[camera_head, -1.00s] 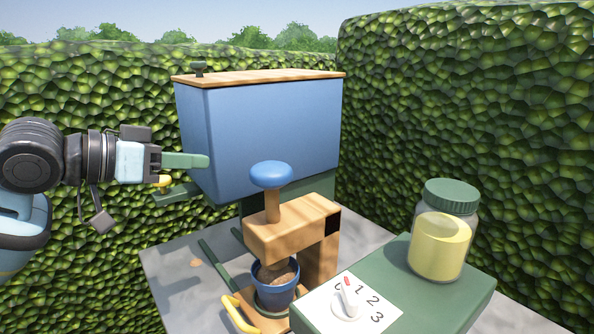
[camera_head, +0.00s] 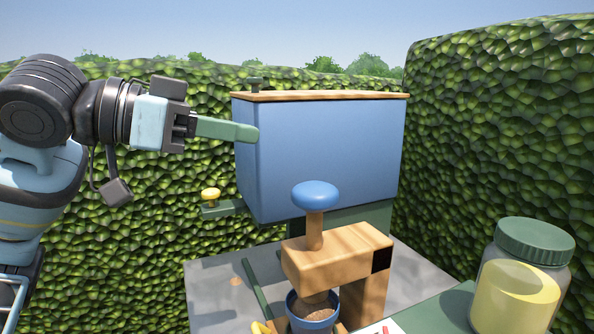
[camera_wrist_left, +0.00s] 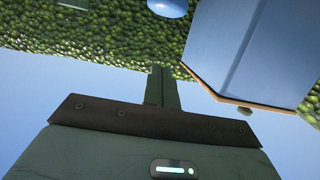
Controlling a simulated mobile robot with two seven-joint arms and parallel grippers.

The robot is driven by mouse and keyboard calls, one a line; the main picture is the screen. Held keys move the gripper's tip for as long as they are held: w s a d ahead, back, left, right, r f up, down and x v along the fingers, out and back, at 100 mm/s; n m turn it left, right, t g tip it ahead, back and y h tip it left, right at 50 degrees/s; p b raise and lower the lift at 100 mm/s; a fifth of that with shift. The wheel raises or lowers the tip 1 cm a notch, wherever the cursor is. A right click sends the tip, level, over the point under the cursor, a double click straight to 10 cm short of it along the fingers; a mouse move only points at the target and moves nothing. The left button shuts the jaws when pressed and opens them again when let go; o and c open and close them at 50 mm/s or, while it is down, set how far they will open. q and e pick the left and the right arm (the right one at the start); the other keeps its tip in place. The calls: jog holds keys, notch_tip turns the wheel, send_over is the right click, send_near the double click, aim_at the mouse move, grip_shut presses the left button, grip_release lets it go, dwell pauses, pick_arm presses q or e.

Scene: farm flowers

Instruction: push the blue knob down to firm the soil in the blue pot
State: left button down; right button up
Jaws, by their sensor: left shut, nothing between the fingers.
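The blue knob (camera_head: 315,195) tops a wooden post on the wooden press (camera_head: 338,252); it stands raised above the press arm. The knob also shows at the top edge of the left wrist view (camera_wrist_left: 168,6). The blue pot (camera_head: 312,312) holds brown soil (camera_head: 314,313) beneath the press, its lower part cut off by the frame. My left gripper (camera_head: 250,134) is shut and empty, its green fingers together and pointing right. It is above and left of the knob, apart from it. The fingers also show in the left wrist view (camera_wrist_left: 160,88). My right gripper is not in view.
A large blue bin (camera_head: 325,155) with a wooden lid stands behind the press. A glass jar (camera_head: 518,285) with a green lid and yellow contents stands at right. A yellow knob (camera_head: 211,195) is below my gripper. Hedges enclose the grey table (camera_head: 215,285).

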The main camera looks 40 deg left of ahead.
pick_arm(q)
jog(key=p, duration=0.1)
send_over(296, 189)
jog(key=s, duration=0.2)
jog(key=f, duration=0.2)
jog(key=shift+w+d+f, duration=0.1)
jog(key=shift+w, duration=0.9)
notch_tip(296, 189, down, 2)
jog(key=shift+b, duration=0.4)
jog(key=shift+f+b, duration=0.3)
jog(key=shift+f, duration=0.6)
